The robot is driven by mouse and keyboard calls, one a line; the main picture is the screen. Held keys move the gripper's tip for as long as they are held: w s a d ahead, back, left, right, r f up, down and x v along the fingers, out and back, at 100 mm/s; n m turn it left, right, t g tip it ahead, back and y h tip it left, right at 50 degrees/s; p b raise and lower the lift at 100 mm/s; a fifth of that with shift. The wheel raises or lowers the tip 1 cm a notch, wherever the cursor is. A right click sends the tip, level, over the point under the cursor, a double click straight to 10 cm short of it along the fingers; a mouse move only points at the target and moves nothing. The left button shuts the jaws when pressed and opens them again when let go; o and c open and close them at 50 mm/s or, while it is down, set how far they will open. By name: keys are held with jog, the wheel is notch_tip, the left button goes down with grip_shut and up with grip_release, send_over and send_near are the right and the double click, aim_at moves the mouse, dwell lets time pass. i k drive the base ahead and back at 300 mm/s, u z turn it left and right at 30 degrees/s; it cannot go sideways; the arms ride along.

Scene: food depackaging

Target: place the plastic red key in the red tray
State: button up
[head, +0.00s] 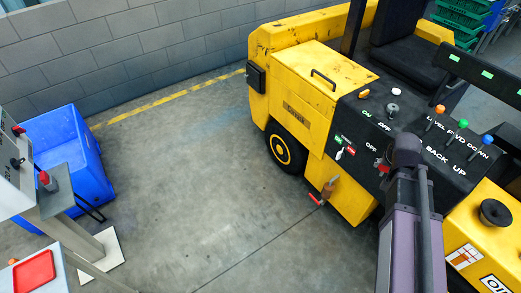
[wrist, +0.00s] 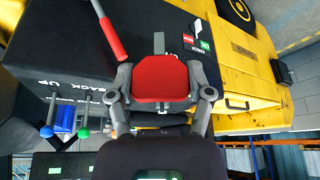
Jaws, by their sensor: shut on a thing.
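The red plastic key (wrist: 160,79) is a broad red piece between the two fingers of my gripper (wrist: 160,90) in the wrist view. My gripper is shut on it from both sides. A narrow grey piece shows beyond the key, against the black panel; I cannot tell whether the key still sits in the panel. In the head view the key (head: 382,165) is a small red patch at the panel, partly hidden by my wrist. The red tray (head: 33,272) lies on a grey stand at the lower left, far from my gripper.
The yellow forklift (head: 305,85) carries a black control panel (head: 370,115) with orange, green and blue knobbed levers. A red-tipped lever (head: 314,199) sticks out low on its side. A blue bin (head: 65,150) stands at left. The concrete floor between is clear.

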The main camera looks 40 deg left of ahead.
aim_at(34, 272)
jog(key=u, duration=0.05)
jog(key=k, duration=0.2)
jog(key=u, duration=3.05)
jog(key=i, duration=0.35)
